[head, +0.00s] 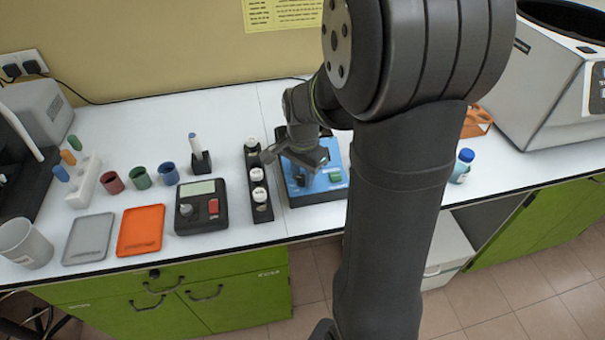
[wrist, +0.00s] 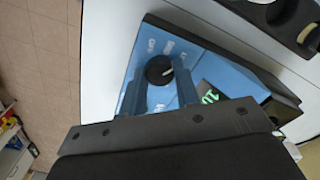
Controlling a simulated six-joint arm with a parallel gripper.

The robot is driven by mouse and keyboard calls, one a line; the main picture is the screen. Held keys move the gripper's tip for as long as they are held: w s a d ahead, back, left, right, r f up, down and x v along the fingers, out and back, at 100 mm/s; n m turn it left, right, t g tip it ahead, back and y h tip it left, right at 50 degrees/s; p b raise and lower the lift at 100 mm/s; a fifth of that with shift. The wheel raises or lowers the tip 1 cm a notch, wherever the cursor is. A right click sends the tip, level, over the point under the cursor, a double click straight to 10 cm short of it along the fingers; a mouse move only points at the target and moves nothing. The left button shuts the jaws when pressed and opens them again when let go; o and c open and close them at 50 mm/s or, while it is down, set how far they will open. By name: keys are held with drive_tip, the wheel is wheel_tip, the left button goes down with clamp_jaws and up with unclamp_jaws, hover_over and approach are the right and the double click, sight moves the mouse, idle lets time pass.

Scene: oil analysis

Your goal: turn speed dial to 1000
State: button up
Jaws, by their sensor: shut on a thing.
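The blue device (head: 325,182) stands on the white bench, partly hidden behind my arm in the head view. In the wrist view its blue panel (wrist: 205,62) carries a round black speed dial (wrist: 159,69) with a light pointer mark. Green display digits show beside it, partly covered by my gripper, so the number cannot be read. My gripper (wrist: 160,80) has its two fingers on either side of the dial and is shut on it. In the head view my gripper (head: 305,165) is over the device's left part.
A black rack (head: 251,163) with white-capped vials stands close to the left of the device. A blue-capped bottle (head: 462,166) stands to the right, beyond my arm.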

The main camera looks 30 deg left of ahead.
sight(302, 178)
drive_tip(key=shift+m, duration=0.9)
drive_tip(key=o, duration=1)
drive_tip(key=shift+r, duration=0.1)
wheel_tip(302, 178, up, 17)
drive_tip(key=shift+r, duration=0.15)
wheel_tip(302, 178, down, 18)
drive_tip(key=shift+r, duration=0.25)
idle(0.4)
